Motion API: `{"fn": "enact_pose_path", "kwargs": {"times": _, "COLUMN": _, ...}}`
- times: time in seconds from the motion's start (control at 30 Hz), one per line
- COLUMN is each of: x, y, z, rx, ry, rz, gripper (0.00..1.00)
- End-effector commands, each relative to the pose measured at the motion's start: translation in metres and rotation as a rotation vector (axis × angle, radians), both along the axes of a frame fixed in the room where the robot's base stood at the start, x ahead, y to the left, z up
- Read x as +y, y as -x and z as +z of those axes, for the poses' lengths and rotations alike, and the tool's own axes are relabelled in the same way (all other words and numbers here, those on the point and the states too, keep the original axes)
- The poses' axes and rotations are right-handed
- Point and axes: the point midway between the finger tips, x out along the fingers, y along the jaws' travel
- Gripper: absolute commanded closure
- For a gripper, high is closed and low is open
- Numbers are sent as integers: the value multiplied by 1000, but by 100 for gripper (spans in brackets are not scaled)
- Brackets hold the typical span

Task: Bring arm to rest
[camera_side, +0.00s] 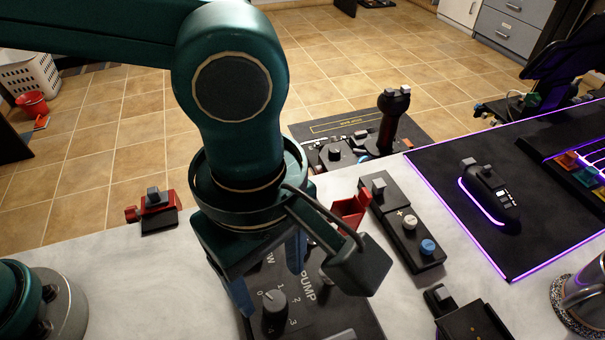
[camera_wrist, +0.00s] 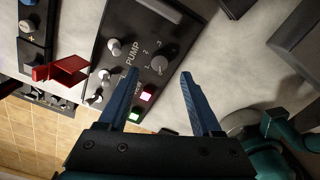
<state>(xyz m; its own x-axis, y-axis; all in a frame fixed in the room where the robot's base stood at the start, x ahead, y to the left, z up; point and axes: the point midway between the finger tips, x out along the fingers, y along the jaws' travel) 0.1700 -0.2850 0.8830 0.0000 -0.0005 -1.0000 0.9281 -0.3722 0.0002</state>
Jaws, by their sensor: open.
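My gripper (camera_side: 268,277) hangs over the black PUMP panel (camera_side: 335,312) in the side view, its two blue fingers spread apart and pointing down. In the wrist view my gripper (camera_wrist: 158,74) is open, with nothing between the fingers. The panel's numbered rotary knob (camera_wrist: 158,63) shows beyond and between the fingertips; the same knob (camera_side: 275,302) is below the gripper in the side view. Whether a finger touches the panel cannot be told. My wrist hides part of the panel in the side view.
A raised red switch guard (camera_side: 350,210) stands close to the gripper's right. A switch box (camera_side: 408,232) lies beyond it. A joystick (camera_side: 390,118) stands at the back. A black mat (camera_side: 455,205) holds a mouse (camera_side: 488,190). A metal mug (camera_side: 585,297) is at right.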

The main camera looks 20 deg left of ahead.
Motion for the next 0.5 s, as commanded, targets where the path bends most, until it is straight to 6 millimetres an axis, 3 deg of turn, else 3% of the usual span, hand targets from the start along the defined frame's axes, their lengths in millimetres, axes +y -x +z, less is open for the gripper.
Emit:
{"fn": "enact_pose_path", "kwargs": {"times": 0.33, "x": 3, "y": -6, "z": 3, "rx": -4, "ry": 5, "rz": 19, "gripper": 34}}
{"fn": "enact_pose_path", "kwargs": {"times": 0.43, "x": 14, "y": -25, "z": 23, "rx": -41, "ry": 49, "rz": 84, "gripper": 34}}
{"fn": "enact_pose_path", "kwargs": {"times": 0.5, "x": 31, "y": -38, "z": 41, "rx": -70, "ry": 78, "rz": 149, "gripper": 34}}
